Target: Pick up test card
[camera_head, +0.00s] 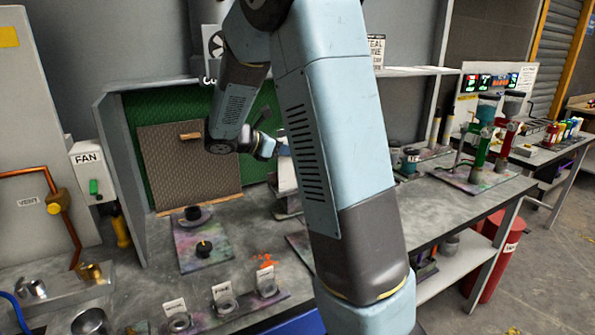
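My arm crosses the middle of the picture, and its wrist reaches into the spray booth at the back. My gripper is mostly hidden behind my own forearm, so its fingers do not show clearly. A pale upright block or stack (286,178) stands on the bench right beside the wrist, partly covered by my arm. It may hold the test card, but I cannot tell. No card can be made out for certain in this view.
The booth has a green back wall (150,107) and a brown textured panel (172,165). Several labelled ring holders (226,306) line the bench's front edge. A fan switch box (93,172) is at left.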

